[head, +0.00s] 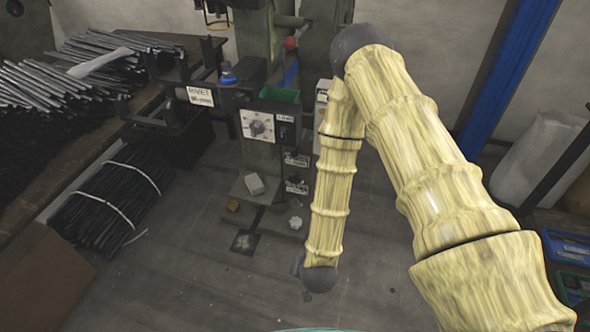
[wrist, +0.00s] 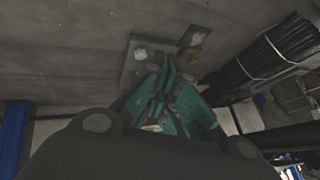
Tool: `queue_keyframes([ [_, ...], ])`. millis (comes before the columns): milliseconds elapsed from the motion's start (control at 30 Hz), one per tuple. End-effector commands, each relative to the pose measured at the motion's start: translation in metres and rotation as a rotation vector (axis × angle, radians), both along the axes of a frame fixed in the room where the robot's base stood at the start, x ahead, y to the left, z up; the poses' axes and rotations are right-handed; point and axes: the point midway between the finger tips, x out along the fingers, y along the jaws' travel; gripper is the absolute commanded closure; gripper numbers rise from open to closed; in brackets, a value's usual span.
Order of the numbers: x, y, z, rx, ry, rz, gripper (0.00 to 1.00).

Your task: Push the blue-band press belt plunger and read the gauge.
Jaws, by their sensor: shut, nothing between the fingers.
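A grey-green press (head: 262,165) stands behind my arm in the head view. A square panel with a round dial (head: 258,126) is on its front; no reading is legible. A blue knob-like part (head: 228,76) sits on the side arm at its left, and a blue strip (head: 292,73) shows on the upper column. I cannot tell which part is the belt plunger. My gripper (wrist: 168,82) is shut and empty in the wrist view, over the floor and the press's low base plate (wrist: 135,72). In the head view my wrist hides most of it, low and in front of the press.
Metal rods (head: 50,75) lie on a bench at the left, with tied black rods (head: 108,200) below. A blue post (head: 505,75) stands at the right, with blue and green bins (head: 568,245) lower down.

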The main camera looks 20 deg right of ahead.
Motion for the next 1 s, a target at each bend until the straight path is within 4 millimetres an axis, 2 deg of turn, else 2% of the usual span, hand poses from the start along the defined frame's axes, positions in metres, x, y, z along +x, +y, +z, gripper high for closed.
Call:
queue_keyframes([
  [33, 0.014, 0.002, -0.011, 0.016, -0.037, -0.032, 1.00],
  [367, 0.096, 0.015, -0.015, 0.137, -0.280, -0.259, 1.00],
  [700, 0.167, 0.015, -0.005, 0.275, -0.528, -0.490, 1.00],
  [1000, 0.216, 0.005, 0.013, 0.403, -0.746, -0.690, 1.00],
])
